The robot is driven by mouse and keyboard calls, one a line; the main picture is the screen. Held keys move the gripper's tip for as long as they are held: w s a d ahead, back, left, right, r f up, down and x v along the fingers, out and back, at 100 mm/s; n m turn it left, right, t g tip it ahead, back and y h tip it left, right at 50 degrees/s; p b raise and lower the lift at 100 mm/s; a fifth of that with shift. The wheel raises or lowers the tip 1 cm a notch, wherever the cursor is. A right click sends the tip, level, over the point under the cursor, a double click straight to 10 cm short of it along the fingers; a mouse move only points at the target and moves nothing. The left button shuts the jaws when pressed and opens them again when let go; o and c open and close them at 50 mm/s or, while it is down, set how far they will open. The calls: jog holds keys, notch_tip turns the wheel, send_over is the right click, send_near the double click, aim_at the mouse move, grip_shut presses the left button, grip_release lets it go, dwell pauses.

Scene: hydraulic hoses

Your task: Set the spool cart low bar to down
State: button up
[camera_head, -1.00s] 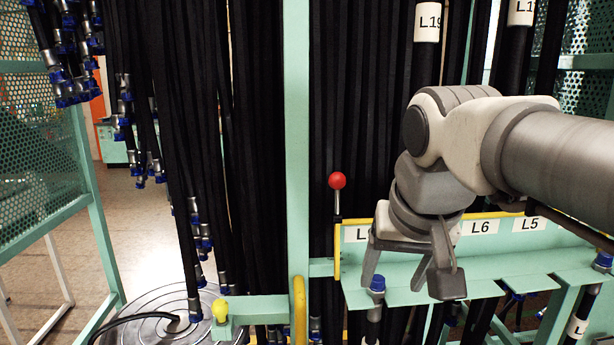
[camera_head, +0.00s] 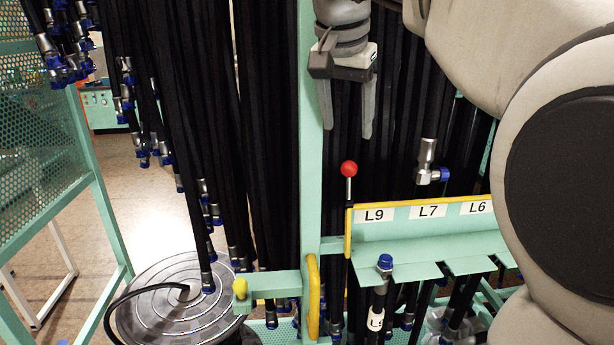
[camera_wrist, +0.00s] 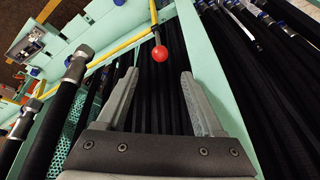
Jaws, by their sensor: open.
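A red ball knob (camera_head: 348,168) tops a thin upright metal rod beside the mint post, at the left end of the label rail. The knob also shows in the wrist view (camera_wrist: 160,53), just beyond the fingertips. My gripper (camera_head: 348,132) points down above the knob, open and empty, with its fingers apart. In the wrist view my gripper (camera_wrist: 160,73) has both fingers spread, with nothing between them. A low mint bar (camera_head: 273,285) with a yellow end knob (camera_head: 240,288) extends left from the post. I cannot tell which part is the low bar.
The mint post (camera_head: 312,200) stands close beside my gripper. Black hoses hang behind it. The label rail (camera_head: 428,211) and a blue-capped hose end (camera_head: 385,262) are below right. A round ringed plate (camera_head: 165,300) is at lower left. My arm covers the right side.

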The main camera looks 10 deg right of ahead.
aim_at(350, 179)
jog(key=x, duration=1.4)
jog(key=shift+f, duration=0.35)
grip_shut()
jog(key=shift+w, duration=0.1)
dwell(0.5)
